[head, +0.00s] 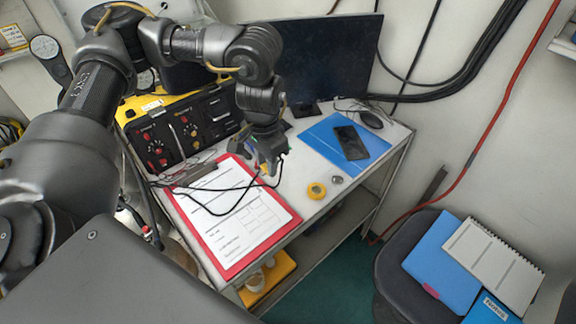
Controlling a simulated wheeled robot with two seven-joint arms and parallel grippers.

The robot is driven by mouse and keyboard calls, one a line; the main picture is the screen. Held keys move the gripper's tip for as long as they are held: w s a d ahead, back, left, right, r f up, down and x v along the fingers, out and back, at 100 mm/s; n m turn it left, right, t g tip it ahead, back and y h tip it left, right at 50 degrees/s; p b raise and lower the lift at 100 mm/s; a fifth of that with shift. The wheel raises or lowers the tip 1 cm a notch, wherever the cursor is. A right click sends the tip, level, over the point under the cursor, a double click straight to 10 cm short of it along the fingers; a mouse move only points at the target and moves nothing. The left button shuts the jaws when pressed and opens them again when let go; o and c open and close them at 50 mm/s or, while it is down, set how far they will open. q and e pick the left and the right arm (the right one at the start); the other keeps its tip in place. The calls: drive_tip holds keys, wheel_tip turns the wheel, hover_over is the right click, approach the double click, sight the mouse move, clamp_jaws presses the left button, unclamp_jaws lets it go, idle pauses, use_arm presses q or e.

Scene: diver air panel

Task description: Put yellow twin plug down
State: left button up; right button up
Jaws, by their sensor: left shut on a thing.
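My left gripper (270,165) reaches down over the white table, at the upper right edge of the red clipboard (288,222). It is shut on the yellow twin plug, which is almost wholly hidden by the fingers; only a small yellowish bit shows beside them. Thin black cable (222,189) runs from near the fingers and loops loosely over the clipboard's paper. Whether the plug touches the surface I cannot tell. My right gripper is out of view.
The black panel (168,139) with red knobs in a yellow case stands behind the clipboard. A yellow ring (316,190) and a small grey round piece (336,179) lie right of my gripper. A phone (350,142) lies on a blue folder (318,139), near a mouse (371,119). A monitor (335,60) stands behind.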

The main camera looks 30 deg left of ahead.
use_arm(q)
drive_tip(key=w+f, duration=0.2)
drive_tip(key=w, duration=0.3)
hover_over(285, 172)
wheel_tip(285, 172, down, 6)
drive_tip(key=shift+s+f, duration=0.15)
drive_tip(key=shift+f, duration=0.05)
drive_tip(key=shift+w+a+f, duration=0.1)
drive_tip(key=shift+w+f, duration=0.1)
drive_tip(key=shift+f, duration=1.55)
drive_tip(key=shift+s, duration=0.1)
drive_tip(key=o, duration=1.1)
drive_tip(key=shift+f, duration=0.1)
wheel_tip(285, 172, up, 12)
drive_tip(key=shift+r, duration=0.2)
